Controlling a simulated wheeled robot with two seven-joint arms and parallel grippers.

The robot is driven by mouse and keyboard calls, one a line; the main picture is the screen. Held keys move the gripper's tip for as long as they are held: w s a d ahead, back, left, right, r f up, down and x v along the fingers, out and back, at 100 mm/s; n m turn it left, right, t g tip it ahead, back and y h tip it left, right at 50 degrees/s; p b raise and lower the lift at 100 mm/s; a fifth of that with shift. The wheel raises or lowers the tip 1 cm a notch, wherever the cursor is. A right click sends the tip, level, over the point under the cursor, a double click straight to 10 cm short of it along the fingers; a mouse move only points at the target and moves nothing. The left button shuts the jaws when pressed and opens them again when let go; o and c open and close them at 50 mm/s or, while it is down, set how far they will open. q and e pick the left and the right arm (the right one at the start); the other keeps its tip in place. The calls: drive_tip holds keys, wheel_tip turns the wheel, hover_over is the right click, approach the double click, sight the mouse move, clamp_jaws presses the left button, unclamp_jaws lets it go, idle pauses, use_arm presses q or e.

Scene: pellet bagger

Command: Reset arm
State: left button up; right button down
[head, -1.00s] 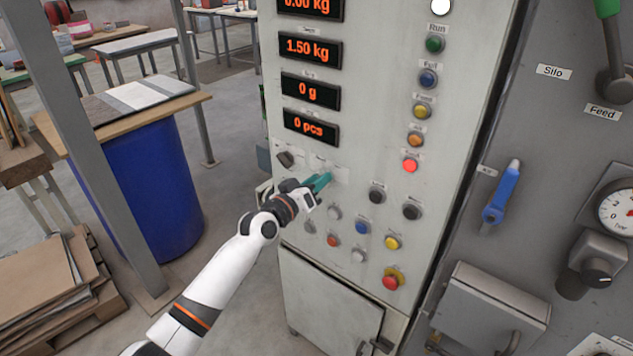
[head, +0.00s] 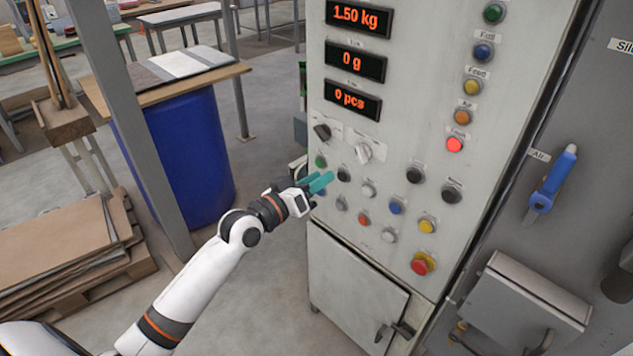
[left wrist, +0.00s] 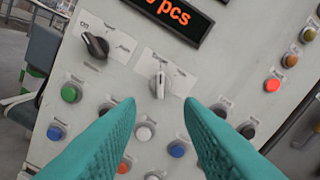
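The grey-white control panel (head: 400,215) stands in front of me with rows of buttons and two rotary knobs. The white knob (head: 364,152) is uncovered; in the left wrist view (left wrist: 159,86) it stands roughly upright, ahead of the fingertips. The black knob (head: 322,132) is to its left and also shows in the left wrist view (left wrist: 96,46). My left gripper (head: 321,183) has teal fingers and is below and left of the white knob. In the left wrist view its fingers (left wrist: 161,108) are apart with nothing between them. My right gripper is out of view.
A red emergency button (head: 422,264) and a cabinet door (head: 355,288) are low on the panel. A blue air lever (head: 552,180) is on the right.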

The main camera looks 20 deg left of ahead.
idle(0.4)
use_arm(q)
drive_tip(key=s+a+f+g+y, duration=0.1)
drive_tip(key=a+f+g+y, duration=0.1)
drive_tip(key=f, duration=0.9)
drive_tip(key=s+a+f+g+y, duration=0.1)
drive_tip(key=f+g+y, duration=0.1)
drive_tip(key=f, duration=0.9)
drive_tip(key=s+f+g+y, duration=0.15)
drive_tip(key=s+f, duration=0.25)
drive_tip(key=f, duration=0.4)
drive_tip(key=s+f+g+h, duration=0.1)
drive_tip(key=s+f+g, duration=0.1)
drive_tip(key=s+f, duration=0.5)
drive_tip(key=s+d+f+m+g+y, duration=0.15)
drive_tip(key=s+f+g, duration=0.35)
drive_tip(key=s+f, duration=1.25)
drive_tip(key=s+d+f+m+g, duration=0.1)
drive_tip(key=s+f, duration=0.2)
drive_tip(key=s, duration=0.6)
drive_tip(key=s+d+f+m+g, duration=0.1)
drive_tip(key=s+f+m+g, duration=0.1)
drive_tip(key=s, duration=0.7)
drive_tip(key=shift+s+d+f, duration=0.2)
drive_tip(key=shift+s+f, duration=0.1)
drive_tip(key=shift+f, duration=0.2)
drive_tip(key=shift+g, duration=0.25)
